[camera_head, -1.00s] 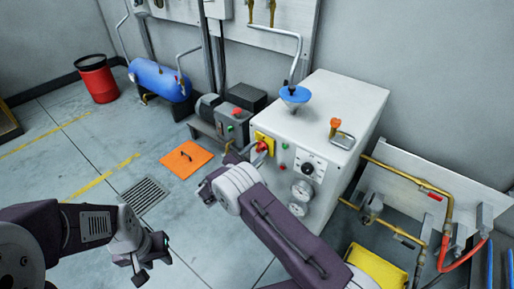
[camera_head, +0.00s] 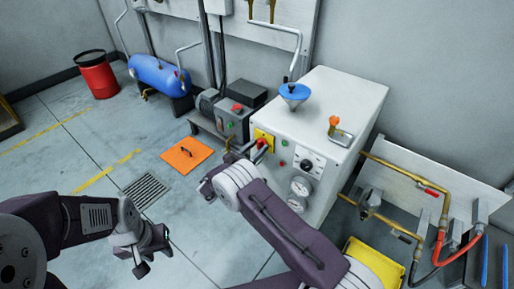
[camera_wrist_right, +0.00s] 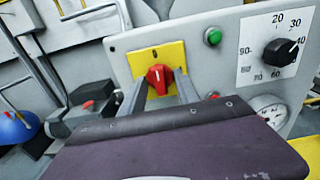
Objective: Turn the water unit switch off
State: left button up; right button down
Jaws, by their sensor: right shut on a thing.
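The water unit is a white cabinet (camera_head: 345,97) with a grey front panel. Its switch is a red knob (camera_wrist_right: 160,78) on a yellow plate (camera_wrist_right: 172,53), with a small dark mark at the plate's top. In the wrist view the knob's ridge looks close to upright. My right gripper (camera_wrist_right: 160,84) is shut on the knob, one finger on each side. In the head view my right gripper (camera_head: 245,150) hides part of the yellow plate (camera_head: 264,136). My left gripper (camera_head: 155,263) looks open and empty above the floor, away from the unit.
A green button (camera_wrist_right: 213,37), a black dial (camera_wrist_right: 280,52) and gauges (camera_head: 301,186) share the panel. A blue funnel (camera_head: 294,91) stands on top. Brass pipes (camera_head: 405,177) and a yellow box (camera_head: 375,262) are at the right. An orange plate (camera_head: 186,156) lies on the floor.

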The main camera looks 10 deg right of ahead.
jog(key=shift+f, duration=0.1)
jog(key=c, duration=0.9)
grip_release()
jog(key=shift+a, duration=0.1)
jog(key=p+v, duration=0.2)
jog(key=v, duration=0.7)
